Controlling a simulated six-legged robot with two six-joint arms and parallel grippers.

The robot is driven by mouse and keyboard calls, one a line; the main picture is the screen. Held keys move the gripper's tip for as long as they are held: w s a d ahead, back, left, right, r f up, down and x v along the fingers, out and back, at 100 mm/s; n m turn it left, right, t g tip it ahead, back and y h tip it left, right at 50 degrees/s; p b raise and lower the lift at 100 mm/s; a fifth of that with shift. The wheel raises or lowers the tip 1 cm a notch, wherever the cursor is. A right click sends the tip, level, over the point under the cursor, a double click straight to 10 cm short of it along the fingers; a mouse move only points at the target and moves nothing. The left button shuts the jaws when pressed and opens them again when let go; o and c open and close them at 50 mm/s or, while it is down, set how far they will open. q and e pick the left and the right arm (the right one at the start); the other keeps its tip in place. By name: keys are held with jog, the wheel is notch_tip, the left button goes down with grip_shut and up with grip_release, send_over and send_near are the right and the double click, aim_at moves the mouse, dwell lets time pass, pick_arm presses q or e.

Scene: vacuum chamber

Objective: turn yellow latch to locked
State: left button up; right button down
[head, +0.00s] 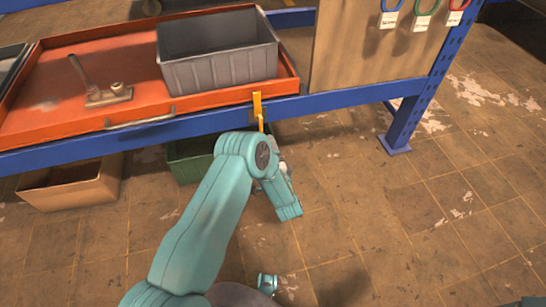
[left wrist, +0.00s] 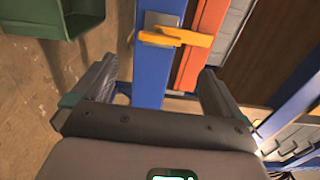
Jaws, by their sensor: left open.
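The yellow latch (head: 258,108) is on the front blue beam of the rack, at the right front corner of the orange tray (head: 215,103). In the head view its arm stands upright against the tray. In the left wrist view the latch (left wrist: 185,37) sits on a grey plate, and its arm crosses from the blue beam onto the orange tray edge. My left gripper (left wrist: 158,68) is open and empty, with its fingers spread and the latch ahead of and between them, apart from both. In the head view my left arm hides most of that gripper.
Under the beam are a green bin (head: 190,165) and a tan box (head: 70,188). A brown panel with hanging tags (head: 390,20) and a blue post (head: 410,115) stand to the right. The right floor is clear.

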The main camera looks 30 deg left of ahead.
pick_arm(q)
jog(key=shift+p+v, duration=0.3)
jog(key=shift+v, duration=1.75)
